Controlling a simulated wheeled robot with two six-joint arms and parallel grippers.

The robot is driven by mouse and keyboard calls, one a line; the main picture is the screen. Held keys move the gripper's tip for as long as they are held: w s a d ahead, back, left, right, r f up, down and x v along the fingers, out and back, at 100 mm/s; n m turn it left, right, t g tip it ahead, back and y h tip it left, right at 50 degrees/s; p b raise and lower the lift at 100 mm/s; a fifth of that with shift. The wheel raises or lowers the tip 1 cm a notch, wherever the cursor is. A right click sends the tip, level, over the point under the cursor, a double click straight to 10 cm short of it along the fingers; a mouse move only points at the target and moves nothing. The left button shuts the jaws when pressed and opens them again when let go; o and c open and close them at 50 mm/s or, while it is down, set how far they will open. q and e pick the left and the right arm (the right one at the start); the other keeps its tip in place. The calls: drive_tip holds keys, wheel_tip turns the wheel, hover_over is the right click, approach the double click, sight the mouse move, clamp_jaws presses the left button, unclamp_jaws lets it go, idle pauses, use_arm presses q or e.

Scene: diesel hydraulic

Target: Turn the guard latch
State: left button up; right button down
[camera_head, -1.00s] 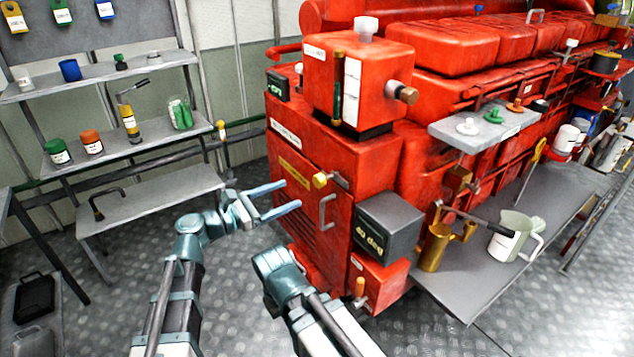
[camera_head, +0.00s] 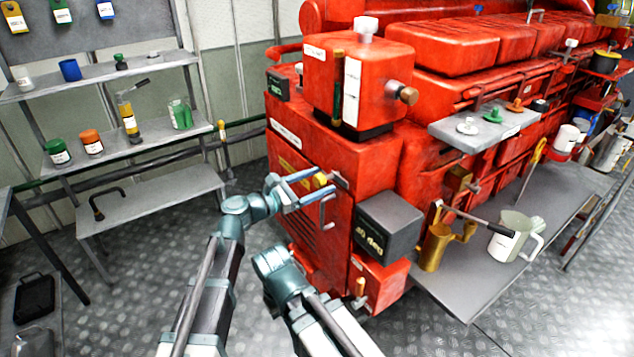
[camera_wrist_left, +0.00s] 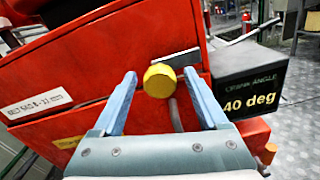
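The guard latch has a yellow knob (camera_head: 320,180) and a short grey metal bar (camera_head: 340,181) on the red guard door, near its upper right edge. In the left wrist view the knob (camera_wrist_left: 159,80) is round and lies between the fingertips, with the bar (camera_wrist_left: 178,57) behind it. My left gripper (camera_head: 324,181) is open, its two blue fingers on either side of the knob. Gaps show between the knob and both fingers in the wrist view (camera_wrist_left: 160,76). My right arm shows at the bottom, but its gripper is not visible.
A grey door handle (camera_head: 325,212) stands out just below the latch. The dark box reading "40 deg" (camera_head: 389,224) juts out to the right. A grey shelf with a brass jug (camera_head: 434,247) lies farther right.

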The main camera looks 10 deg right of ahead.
use_arm(q)
clamp_jaws()
idle(0.3)
drive_tip(key=m, duration=1.4)
drive_tip(key=shift+m, duration=1.9)
